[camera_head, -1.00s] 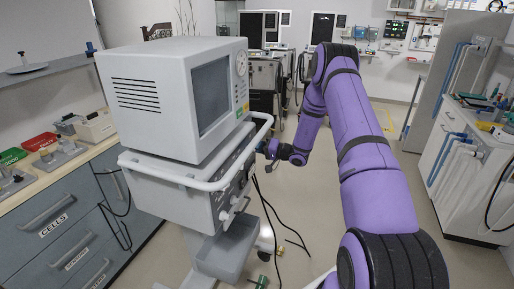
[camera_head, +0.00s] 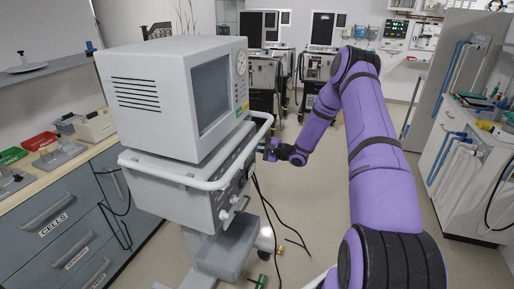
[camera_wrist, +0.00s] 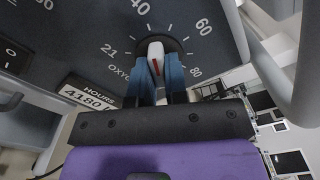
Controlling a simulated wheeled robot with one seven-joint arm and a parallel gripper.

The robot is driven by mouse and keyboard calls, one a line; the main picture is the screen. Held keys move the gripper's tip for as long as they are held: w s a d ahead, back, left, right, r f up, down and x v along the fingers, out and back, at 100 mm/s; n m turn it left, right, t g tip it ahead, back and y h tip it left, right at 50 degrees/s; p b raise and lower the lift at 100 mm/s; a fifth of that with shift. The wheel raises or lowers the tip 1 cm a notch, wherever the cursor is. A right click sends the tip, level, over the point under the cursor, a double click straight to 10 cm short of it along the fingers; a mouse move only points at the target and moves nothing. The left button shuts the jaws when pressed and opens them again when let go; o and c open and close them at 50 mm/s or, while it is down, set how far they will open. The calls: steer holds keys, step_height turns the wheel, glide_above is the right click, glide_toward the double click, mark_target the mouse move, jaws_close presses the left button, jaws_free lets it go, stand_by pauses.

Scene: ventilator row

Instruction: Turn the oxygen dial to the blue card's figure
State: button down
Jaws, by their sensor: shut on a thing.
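The oxygen dial (camera_wrist: 155,50) is a pale knob with a red line, on the dark front panel of the ventilator (camera_head: 180,90). Printed figures 21, 40, 60 and 80 stand around it. The knob's pale end faces up in the wrist view, between 40 and 60 and nearer 40; the exact reading is unclear. My gripper (camera_wrist: 156,75) has its blue fingers on both sides of the knob, shut on it. In the head view, my gripper (camera_head: 267,150) is at the ventilator's right side, its fingertips hard to see. I see no blue card in either view.
A white rail (camera_head: 196,183) runs around the ventilator, and part of it curves close on the right in the wrist view. An hours counter (camera_wrist: 88,96) is left of the dial. Cables (camera_head: 266,210) hang below. The floor to the right is open.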

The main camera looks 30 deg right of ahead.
steer(key=m, duration=1.2)
steer(key=shift+s+a+f, duration=0.15)
steer(key=shift+f, duration=0.05)
steer(key=shift+m, duration=0.3)
steer(key=c, duration=1.1)
jaws_free()
steer(key=shift+c, duration=0.2)
steer(key=v, duration=1)
steer(key=shift+s+d, duration=0.25)
steer(key=shift+s, duration=0.05)
